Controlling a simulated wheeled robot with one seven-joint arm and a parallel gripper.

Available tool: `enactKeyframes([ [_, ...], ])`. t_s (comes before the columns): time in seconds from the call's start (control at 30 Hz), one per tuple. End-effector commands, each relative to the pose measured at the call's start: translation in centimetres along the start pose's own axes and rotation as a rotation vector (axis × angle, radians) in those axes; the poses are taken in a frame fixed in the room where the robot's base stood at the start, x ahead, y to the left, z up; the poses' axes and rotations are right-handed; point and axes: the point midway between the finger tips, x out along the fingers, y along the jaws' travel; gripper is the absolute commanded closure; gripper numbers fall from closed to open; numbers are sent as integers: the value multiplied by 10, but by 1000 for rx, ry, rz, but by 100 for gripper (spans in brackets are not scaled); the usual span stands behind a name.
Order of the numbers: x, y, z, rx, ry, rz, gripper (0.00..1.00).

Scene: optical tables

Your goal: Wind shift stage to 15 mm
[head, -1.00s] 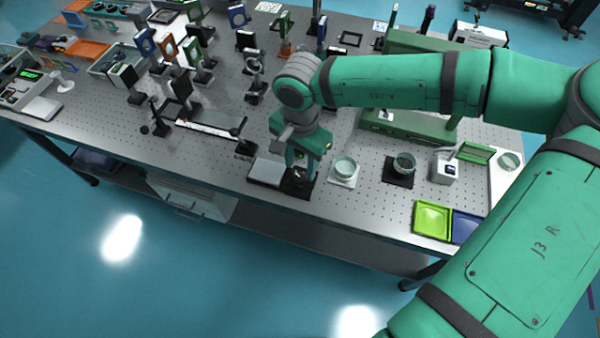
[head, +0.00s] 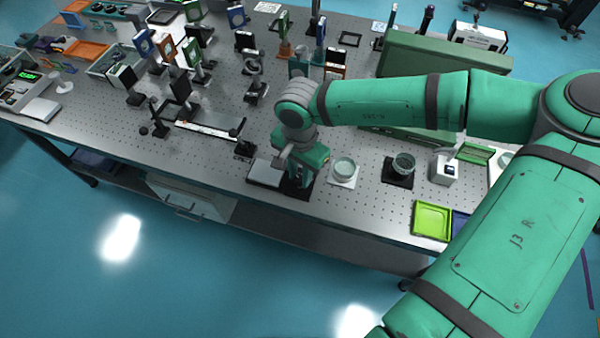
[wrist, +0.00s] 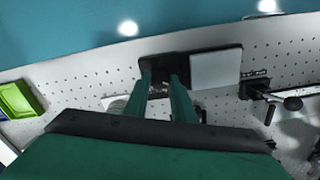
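The likely shift stage is a long dark rail (head: 208,128) with a pale scale strip, at the front of the table in the head view. A dark knob block (head: 244,149) stands at its right end. In the wrist view a dark mechanism with a rod and round knob (wrist: 292,103) shows at the right; the scale reading is too small to tell. My gripper (wrist: 161,76) has two green fingers with a gap between them and nothing visible held. It points down over a black pad (wrist: 160,48), right of the stage in the head view. In the head view my gripper (head: 297,178) partly hides this pad.
A pale grey plate (head: 265,172) lies beside the black pad. Upright optic mounts (head: 181,92) crowd behind the stage.

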Motion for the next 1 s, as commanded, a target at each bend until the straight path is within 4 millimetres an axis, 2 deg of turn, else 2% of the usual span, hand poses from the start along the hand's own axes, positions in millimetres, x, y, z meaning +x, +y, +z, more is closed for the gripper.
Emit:
enactKeyframes([
  [0.23,0,-2,1,29,0,-3,99],
  [0.43,0,-3,1,127,-1,-2,99],
  [1.0,0,-2,2,649,-7,-2,99],
])
